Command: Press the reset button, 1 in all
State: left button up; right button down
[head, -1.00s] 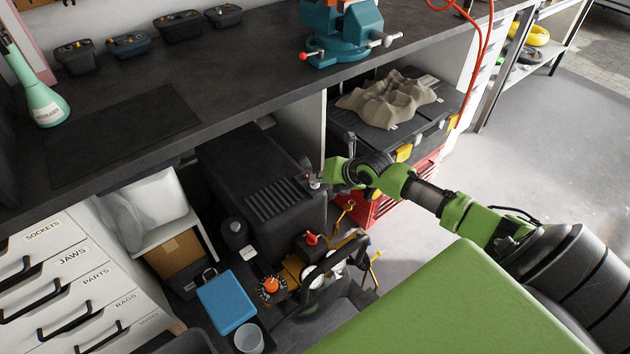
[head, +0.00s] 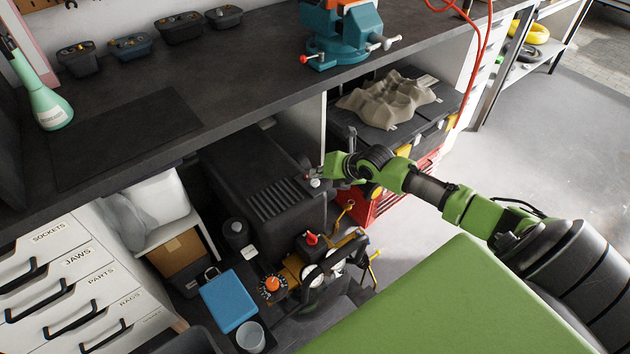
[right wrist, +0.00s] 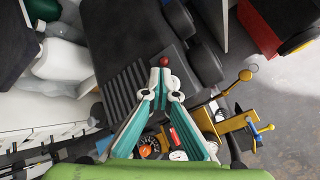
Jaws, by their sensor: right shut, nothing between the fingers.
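A small red round button (right wrist: 165,61) shows right at my fingertips in the right wrist view, at the end of the black ribbed housing (right wrist: 128,92). It is the likely reset button; no label is readable. In the head view a small red spot (head: 306,176) shows beside my right gripper (head: 314,183), at the right end of the black housing (head: 240,170). My right gripper is shut and empty, its tips together (right wrist: 165,72) at the button. I cannot tell whether they touch it or whether it is pressed in. My left gripper is not in view.
The dark workbench (head: 220,75) overhangs the housing. Below it are a red knob (head: 311,239), an orange dial (head: 271,284) and yellow fittings. A blue box (head: 229,300) stands at the front left. A red crate (head: 375,205) is behind my right arm. Floor at right is clear.

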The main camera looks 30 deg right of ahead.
aim_at(317, 183)
jog(key=shift+r+p, duration=1.9)
jog(key=shift+r, duration=0.65)
jog(key=shift+f, duration=0.1)
